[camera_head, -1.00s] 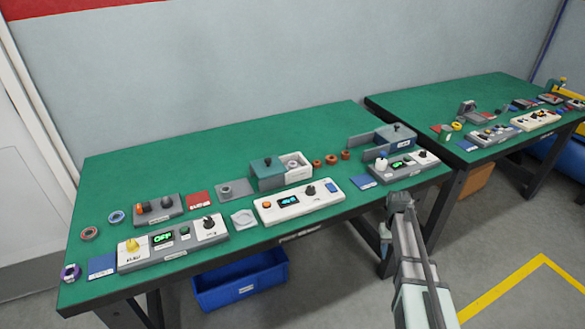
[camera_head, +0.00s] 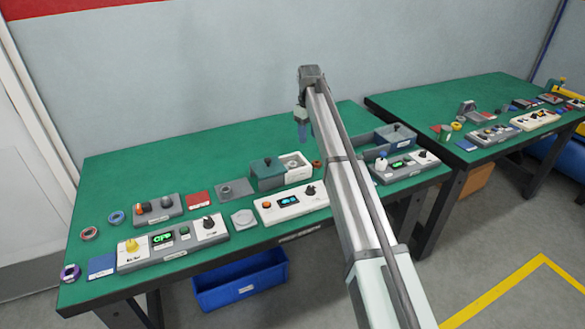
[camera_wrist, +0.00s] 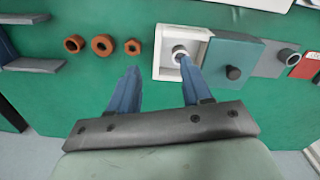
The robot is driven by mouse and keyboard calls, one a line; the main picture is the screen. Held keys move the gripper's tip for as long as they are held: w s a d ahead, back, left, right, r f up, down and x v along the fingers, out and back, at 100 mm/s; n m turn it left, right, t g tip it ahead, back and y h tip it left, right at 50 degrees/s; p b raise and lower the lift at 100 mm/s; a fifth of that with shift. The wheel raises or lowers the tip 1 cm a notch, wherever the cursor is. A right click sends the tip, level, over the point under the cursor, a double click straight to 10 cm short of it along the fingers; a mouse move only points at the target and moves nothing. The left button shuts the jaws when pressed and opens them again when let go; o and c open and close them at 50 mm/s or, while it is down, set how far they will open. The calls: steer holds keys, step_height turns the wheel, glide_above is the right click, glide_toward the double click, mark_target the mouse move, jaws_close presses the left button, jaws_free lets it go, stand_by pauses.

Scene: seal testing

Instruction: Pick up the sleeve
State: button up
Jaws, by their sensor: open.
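My gripper (camera_head: 302,132) is open and empty above the back of the green table, pointing down. In the wrist view its blue fingers (camera_wrist: 160,78) are spread, with the right fingertip overlapping the white open-topped box (camera_wrist: 162,62). A short grey hollow cylinder (camera_wrist: 180,50) stands inside that box. Another grey cylinder (camera_wrist: 288,56) stands on a grey plate (camera_wrist: 262,62), and the plate also shows in the head view (camera_head: 240,194). Nothing shows which cylinder is the sleeve. Three brown rings (camera_wrist: 102,45) lie beside the white box.
A teal block with a dark knob (camera_wrist: 222,62) adjoins the white box. A white control unit (camera_head: 270,212) stands in front of it. A grey bracketed fixture (camera_head: 396,136) is to the right. The back of the table (camera_head: 200,145) is clear.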

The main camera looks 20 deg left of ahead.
steer(key=n, duration=0.2)
glide_above(293, 162)
steer(key=s, duration=0.2)
steer(key=shift+w+d+f, duration=0.15)
steer(key=shift+f, duration=3.25)
steer(key=shift+w+d+f, duration=0.1)
steer(key=shift+f, duration=3.3)
steer(key=shift+c, duration=0.3)
